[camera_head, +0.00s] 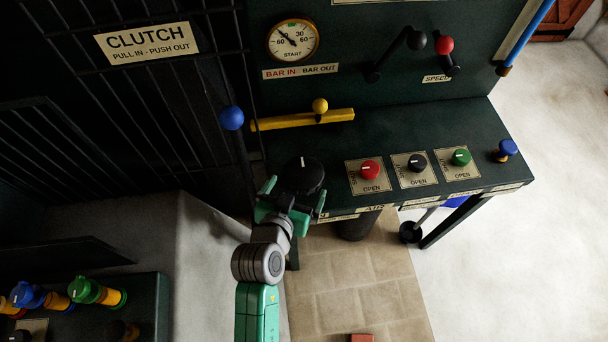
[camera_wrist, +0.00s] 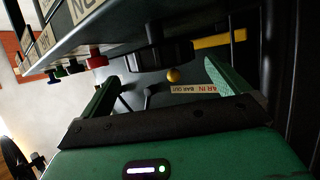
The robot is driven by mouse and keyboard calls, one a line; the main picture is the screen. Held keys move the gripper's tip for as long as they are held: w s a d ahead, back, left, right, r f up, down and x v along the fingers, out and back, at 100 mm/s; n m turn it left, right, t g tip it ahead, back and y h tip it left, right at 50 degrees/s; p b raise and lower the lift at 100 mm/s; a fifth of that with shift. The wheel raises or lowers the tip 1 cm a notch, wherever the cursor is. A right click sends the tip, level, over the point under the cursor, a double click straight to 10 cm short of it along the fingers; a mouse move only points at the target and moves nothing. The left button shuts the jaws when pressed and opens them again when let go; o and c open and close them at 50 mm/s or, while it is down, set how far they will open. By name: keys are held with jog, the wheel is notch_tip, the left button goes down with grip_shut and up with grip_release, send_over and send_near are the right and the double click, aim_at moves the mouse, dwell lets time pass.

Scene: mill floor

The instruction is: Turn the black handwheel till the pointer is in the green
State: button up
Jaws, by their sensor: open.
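The black handwheel (camera_head: 302,177), a thick round wheel with a white mark at its far side, is at the bench's left front. My gripper (camera_head: 296,192) is open at its near side, with one green finger to each side. The wrist view shows the wheel (camera_wrist: 160,57) ahead, between and slightly above the spread fingers (camera_wrist: 160,74); I cannot tell whether they touch it. The round START gauge (camera_head: 293,41) is on the panel behind. Its black pointer (camera_head: 286,37) points up and left, apparently left of the small green patch (camera_head: 292,24) at the top.
A yellow bar (camera_head: 300,120) and a blue-knobbed lever (camera_head: 232,118) stand behind the wheel. To its right are red (camera_head: 370,170), black (camera_head: 417,163) and green (camera_head: 461,158) knobs.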

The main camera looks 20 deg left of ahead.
aim_at(304, 174)
jog(key=b+x, duration=0.1)
jog(key=x, duration=0.5)
jog(key=shift+w, duration=0.35)
jog(key=c, duration=0.7)
